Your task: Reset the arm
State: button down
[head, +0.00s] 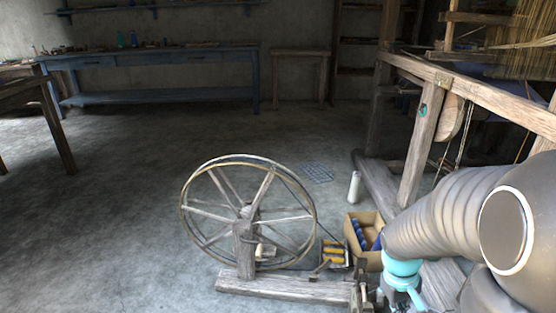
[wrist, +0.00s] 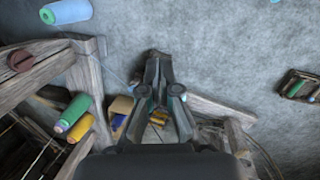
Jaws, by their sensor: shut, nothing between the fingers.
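My gripper (wrist: 156,62) shows in the middle of the wrist view. Its dark fingers are shut together at the tips with nothing between them. It hangs over the grey floor, apart from the things around it. In the head view my arm reaches in from the lower right and hides what lies behind it. The gripper itself cannot be made out clearly there.
A wooden loom (head: 424,140) stands at the right. A spinning wheel (head: 243,240), a cardboard box (head: 376,218) with blue spools and a tray (head: 323,264) with yellow spools stand near my arm. A white cylinder (head: 354,186) stands behind. The left floor is clear.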

jog(key=s+a+r+m+t+y, duration=0.1)
jog(key=s+a+r+t, duration=0.2)
jog(key=a+r, duration=0.3)
jog(key=s+a+r+m+t+y, duration=0.1)
jog(key=s+a+r+t, duration=0.2)
jog(key=r, duration=0.9)
jog(key=s+a, duration=0.2)
jog(key=shift+s+a, duration=0.2)
jog(key=shift+a, duration=0.2)
